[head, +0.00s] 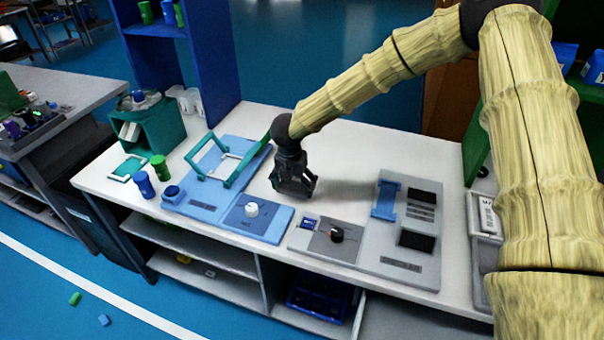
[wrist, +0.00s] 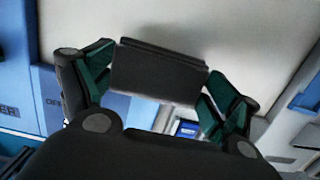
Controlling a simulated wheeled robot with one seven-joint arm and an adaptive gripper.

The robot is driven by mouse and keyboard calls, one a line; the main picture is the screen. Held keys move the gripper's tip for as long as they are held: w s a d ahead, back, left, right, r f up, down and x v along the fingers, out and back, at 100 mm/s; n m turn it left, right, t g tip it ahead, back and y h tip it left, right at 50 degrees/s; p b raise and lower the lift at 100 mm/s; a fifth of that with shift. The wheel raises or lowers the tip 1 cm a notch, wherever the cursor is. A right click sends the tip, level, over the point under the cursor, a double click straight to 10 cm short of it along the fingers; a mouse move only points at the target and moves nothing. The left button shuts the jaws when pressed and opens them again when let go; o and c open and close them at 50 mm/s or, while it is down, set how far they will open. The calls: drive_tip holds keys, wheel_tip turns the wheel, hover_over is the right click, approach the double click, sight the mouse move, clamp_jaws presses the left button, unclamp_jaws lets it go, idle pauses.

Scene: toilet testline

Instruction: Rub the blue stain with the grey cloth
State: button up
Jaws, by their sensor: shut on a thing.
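My gripper (head: 294,190) is low over the white worktop, between the blue panel on the left and the grey panel on the right. In the wrist view its two green-lined fingers (wrist: 158,88) are closed on the sides of a dark grey, flat, block-like piece, which I take for the grey cloth (wrist: 158,72). The cloth cannot be made out in the head view. I cannot tell whether it touches the worktop. I cannot make out the blue stain in either view; it may be hidden under the gripper or cloth.
The blue panel (head: 222,178) carries a raised teal frame (head: 197,172). The grey panel (head: 411,266) has a blue handle and dark plates. Blue and green cups (head: 144,185) and a teal bin (head: 160,128) stand at the left. The worktop behind my gripper (head: 345,150) is clear.

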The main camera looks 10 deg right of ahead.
drive_tip(key=shift+r+p, duration=1.1)
drive_tip(key=shift+r, duration=0.9)
